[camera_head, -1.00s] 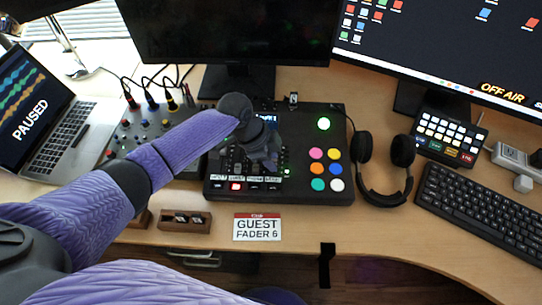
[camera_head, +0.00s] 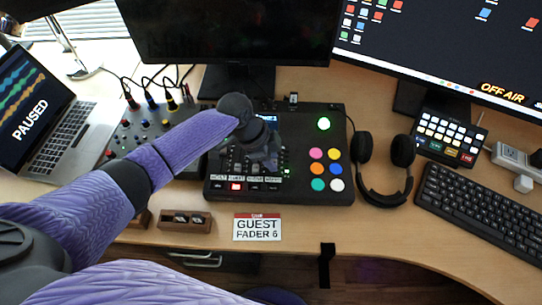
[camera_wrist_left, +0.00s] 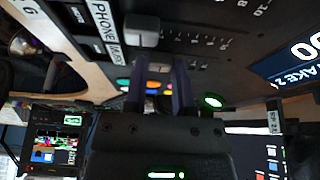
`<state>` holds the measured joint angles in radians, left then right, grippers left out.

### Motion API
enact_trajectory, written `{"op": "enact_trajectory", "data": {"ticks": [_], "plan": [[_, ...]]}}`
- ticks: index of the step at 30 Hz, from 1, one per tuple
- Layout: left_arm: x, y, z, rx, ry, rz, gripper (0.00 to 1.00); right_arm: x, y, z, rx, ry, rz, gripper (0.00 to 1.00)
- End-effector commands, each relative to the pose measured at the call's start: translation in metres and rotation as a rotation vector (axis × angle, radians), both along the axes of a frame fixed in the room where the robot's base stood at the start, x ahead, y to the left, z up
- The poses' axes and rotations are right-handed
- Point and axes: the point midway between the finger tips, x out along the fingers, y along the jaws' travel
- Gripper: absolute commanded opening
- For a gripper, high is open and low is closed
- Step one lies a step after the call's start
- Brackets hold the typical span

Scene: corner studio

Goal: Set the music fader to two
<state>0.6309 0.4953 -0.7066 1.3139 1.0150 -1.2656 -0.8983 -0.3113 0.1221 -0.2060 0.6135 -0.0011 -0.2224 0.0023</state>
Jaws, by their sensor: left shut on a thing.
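The black mixing console (camera_head: 300,190) lies on the desk, with a white label strip (camera_head: 245,178) near its front edge. My left gripper (camera_head: 265,160) reaches down over the console's fader area and hides much of it. In the left wrist view its two dark fingers (camera_wrist_left: 162,75) are shut around a small light cap (camera_wrist_left: 158,68), which looks like the music fader's cap. The "PHONE" and "MUSIC" labels (camera_wrist_left: 105,28) lie beside it. Another grey fader cap (camera_wrist_left: 143,30) stands free nearby. The held fader's scale setting cannot be read. My right gripper is not in view.
A card reading "GUEST FADER 6" (camera_head: 257,227) lies in front of the console. Headphones (camera_head: 385,165) lie to its right, a knobbed mixer (camera_head: 140,130) and laptop (camera_head: 45,125) to its left. Monitors stand behind. Bare desk shows near the front edge.

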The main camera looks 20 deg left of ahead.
Motion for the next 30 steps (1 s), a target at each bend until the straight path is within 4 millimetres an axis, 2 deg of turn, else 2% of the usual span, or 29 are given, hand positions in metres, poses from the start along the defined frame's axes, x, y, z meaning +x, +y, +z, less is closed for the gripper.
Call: {"op": "enact_trajectory", "data": {"ticks": [4,8,14,15,16,25,30], "plan": [[0.0,0.0,0.001,0.0,0.0,0.0,0.0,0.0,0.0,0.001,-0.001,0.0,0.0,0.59],[-0.003,-0.001,0.002,0.0,0.001,0.0,0.0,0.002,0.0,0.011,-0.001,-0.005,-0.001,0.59],[-0.003,-0.001,0.0,0.0,0.0,0.0,0.0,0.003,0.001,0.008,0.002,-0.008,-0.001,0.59],[-0.003,-0.001,0.0,0.0,0.0,0.0,0.4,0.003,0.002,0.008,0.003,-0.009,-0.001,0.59],[-0.003,-0.001,0.0,0.0,0.0,0.0,0.46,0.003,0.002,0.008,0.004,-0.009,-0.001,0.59],[-0.003,0.0,0.003,0.0,0.0,0.0,0.47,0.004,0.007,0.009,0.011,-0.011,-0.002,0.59],[-0.006,0.014,0.039,0.002,-0.004,0.001,0.47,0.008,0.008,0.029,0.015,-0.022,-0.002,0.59]]}}
